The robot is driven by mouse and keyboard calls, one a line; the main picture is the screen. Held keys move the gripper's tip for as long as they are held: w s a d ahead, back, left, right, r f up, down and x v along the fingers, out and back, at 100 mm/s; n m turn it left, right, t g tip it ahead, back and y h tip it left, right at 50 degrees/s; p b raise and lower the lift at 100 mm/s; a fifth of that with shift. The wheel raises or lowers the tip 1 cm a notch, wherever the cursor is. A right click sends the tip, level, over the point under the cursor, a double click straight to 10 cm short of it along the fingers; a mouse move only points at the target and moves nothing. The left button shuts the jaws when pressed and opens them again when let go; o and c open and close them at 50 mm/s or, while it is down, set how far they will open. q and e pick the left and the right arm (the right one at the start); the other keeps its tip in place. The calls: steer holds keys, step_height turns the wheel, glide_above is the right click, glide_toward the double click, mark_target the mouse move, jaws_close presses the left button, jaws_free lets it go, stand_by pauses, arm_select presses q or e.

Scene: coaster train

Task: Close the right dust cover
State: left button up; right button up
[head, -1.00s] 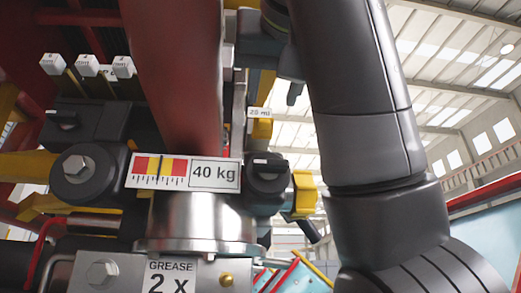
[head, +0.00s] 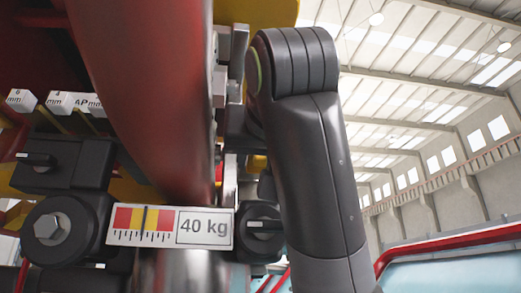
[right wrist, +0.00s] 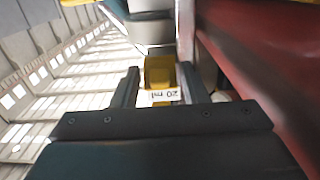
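I cannot tell for sure which part is the right dust cover. A black housing (head: 262,222) with a small lever sits right of the "40 kg" gauge plate (head: 205,228) in the head view. A yellow part with a "20 ml" label (right wrist: 162,95) shows between the fingers of my right gripper (right wrist: 160,82) in the right wrist view. The fingers are apart, and I see no clear grip on that part; contact cannot be told. In the head view my right arm hides most of its gripper. My left gripper is in neither view.
A thick dark red tube (head: 145,90) rises close left of my right arm. Black housings (head: 62,165) and a round bolted hub (head: 50,228) stand at left, below white labelled tags (head: 60,102). Open hall space lies right, above a red rail (head: 445,238).

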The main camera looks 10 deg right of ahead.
steer(key=c, duration=0.7)
steer(key=shift+o, duration=0.2)
